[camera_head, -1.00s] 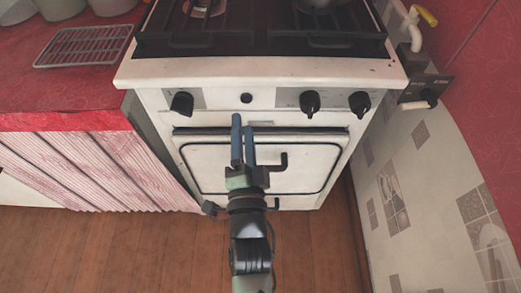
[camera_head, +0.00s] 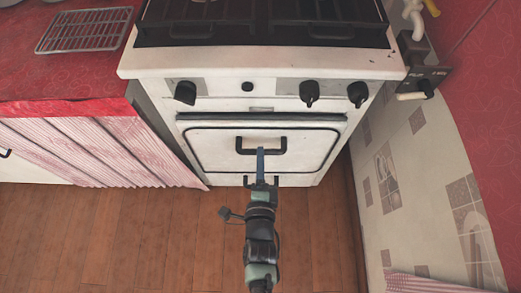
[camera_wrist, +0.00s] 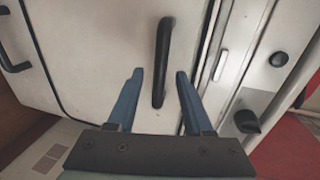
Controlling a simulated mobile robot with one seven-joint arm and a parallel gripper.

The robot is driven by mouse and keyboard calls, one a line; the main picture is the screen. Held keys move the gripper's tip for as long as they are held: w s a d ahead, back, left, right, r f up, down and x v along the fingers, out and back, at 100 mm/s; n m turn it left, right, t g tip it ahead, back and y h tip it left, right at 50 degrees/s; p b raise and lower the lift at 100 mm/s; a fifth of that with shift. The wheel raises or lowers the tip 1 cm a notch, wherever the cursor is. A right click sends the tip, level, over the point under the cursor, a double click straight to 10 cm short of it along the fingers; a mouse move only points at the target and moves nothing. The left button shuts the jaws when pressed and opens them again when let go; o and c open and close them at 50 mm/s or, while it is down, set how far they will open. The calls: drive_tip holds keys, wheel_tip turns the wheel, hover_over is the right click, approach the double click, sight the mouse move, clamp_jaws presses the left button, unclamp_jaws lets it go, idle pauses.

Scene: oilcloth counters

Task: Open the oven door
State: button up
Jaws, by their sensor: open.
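The white oven door (camera_head: 215,153) is shut on the front of the white stove, with a black bar handle (camera_head: 261,150) near its upper middle. My gripper (camera_head: 261,152) is in front of the door at the handle, with its blue fingers pointing at it. In the wrist view my gripper (camera_wrist: 158,75) is open, and the black handle (camera_wrist: 163,62) runs up and down in the picture between the two fingertips. I cannot tell whether the fingers touch the handle or the door.
Black knobs (camera_head: 309,92) line the stove panel above the door. A lower black handle (camera_head: 262,182) shows below the door. A red counter (camera_head: 60,80) with a wire rack (camera_head: 84,30) stands at left, and a tiled wall (camera_head: 405,150) at right. The wooden floor (camera_head: 130,240) is clear.

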drive_tip(key=shift+b+x, duration=0.3)
drive_tip(key=shift+x, duration=1.55)
clamp_jaws()
